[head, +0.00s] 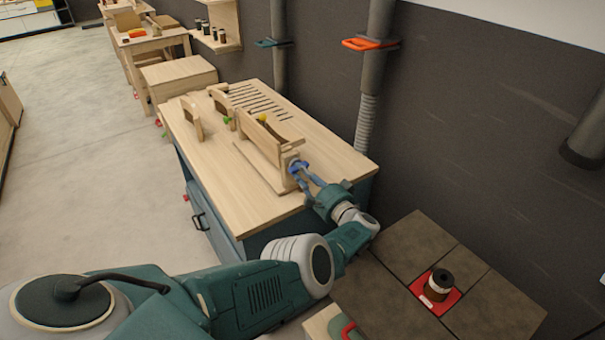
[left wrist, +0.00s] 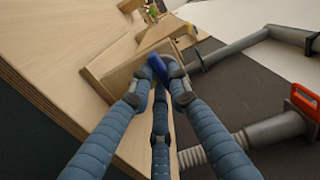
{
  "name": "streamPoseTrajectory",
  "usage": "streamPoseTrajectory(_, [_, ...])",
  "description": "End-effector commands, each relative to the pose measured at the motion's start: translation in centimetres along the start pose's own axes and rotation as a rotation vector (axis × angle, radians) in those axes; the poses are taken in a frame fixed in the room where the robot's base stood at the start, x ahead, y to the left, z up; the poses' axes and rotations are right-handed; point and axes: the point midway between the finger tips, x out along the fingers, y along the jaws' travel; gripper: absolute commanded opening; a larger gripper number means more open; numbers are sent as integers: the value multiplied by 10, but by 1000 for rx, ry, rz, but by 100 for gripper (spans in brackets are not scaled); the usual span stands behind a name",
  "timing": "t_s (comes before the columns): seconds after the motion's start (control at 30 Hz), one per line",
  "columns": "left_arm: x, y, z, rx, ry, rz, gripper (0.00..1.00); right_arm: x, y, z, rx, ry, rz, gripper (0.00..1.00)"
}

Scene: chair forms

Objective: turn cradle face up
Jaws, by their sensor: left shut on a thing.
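The cradle (head: 265,139) looks like a long pale wooden piece between end supports on a wooden base on the workbench. A curved edge shows along its far side; I cannot tell for certain which face is up. A blue handle (left wrist: 157,68) shows at its near end. My left gripper (head: 297,168) is at that end, shut on the blue handle. In the left wrist view its fingers (left wrist: 159,93) lie on both sides of the handle, with the wooden end board (left wrist: 115,75) behind. My right gripper is in neither view.
The workbench (head: 215,185) has a slotted area at its back and wooden uprights (head: 193,118) at the left. Its front left top is clear. A brown-tiled table (head: 400,285) with a dark spool (head: 438,284) on a red plate stands at right. Grey ducts (head: 370,90) run along the wall.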

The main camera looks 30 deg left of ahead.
Motion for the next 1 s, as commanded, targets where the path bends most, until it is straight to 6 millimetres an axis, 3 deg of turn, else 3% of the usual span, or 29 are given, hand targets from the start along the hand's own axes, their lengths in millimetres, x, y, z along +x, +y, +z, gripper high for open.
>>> streamPoseTrajectory(0.77, [0,0,0,61,1,-1,0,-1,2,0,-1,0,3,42])
streamPoseTrajectory(0.8, [0,0,0,61,1,-1,19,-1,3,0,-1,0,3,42])
streamPoseTrajectory(0.9, [0,0,0,60,1,-1,36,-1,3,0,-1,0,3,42])
streamPoseTrajectory(1.0, [0,0,0,59,1,-1,36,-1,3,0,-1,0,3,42])
